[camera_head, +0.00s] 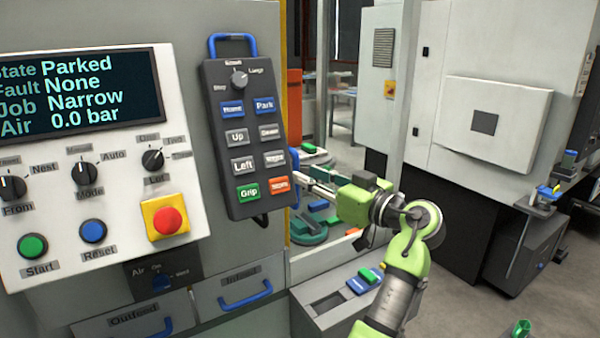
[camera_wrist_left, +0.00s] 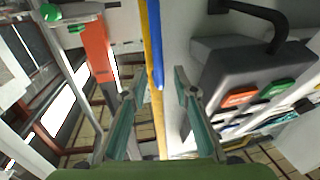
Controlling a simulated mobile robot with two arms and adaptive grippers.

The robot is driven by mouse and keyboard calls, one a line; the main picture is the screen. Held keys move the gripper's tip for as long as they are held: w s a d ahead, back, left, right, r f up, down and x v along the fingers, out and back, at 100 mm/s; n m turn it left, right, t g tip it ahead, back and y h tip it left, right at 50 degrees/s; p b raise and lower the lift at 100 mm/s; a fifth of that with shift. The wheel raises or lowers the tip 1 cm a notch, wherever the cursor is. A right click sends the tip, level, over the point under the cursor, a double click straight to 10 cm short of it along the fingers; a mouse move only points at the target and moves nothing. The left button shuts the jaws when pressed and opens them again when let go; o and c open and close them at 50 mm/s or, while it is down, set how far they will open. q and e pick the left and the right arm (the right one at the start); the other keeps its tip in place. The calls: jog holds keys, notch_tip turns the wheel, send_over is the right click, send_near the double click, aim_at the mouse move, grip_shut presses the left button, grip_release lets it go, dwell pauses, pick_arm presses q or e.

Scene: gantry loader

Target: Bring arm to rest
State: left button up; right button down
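My green left arm (camera_head: 400,262) rises from the bottom of the head view and bends left at the wrist. My left gripper (camera_head: 304,174) points left, close to the right edge of the dark hand pendant (camera_head: 243,205). In the left wrist view the two fingers (camera_wrist_left: 156,92) stand apart with nothing seen between them; a blue and yellow upright strip (camera_wrist_left: 154,60) shows behind the gap. The pendant (camera_wrist_left: 235,75) is to their right there. Whether a finger touches it I cannot tell. My right gripper is not seen.
The control panel (camera_head: 198,150) reads Parked, Fault None, Job Narrow, Air 0.0 bar. A ledge (camera_head: 315,318) with blue and green pieces lies below. Open floor (camera_head: 440,285) is to the right, before a white cabinet (camera_head: 455,50).

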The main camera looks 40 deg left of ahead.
pick_arm(q)
jog(key=shift+s+d, duration=0.2)
jog(key=shift+d, duration=0.8)
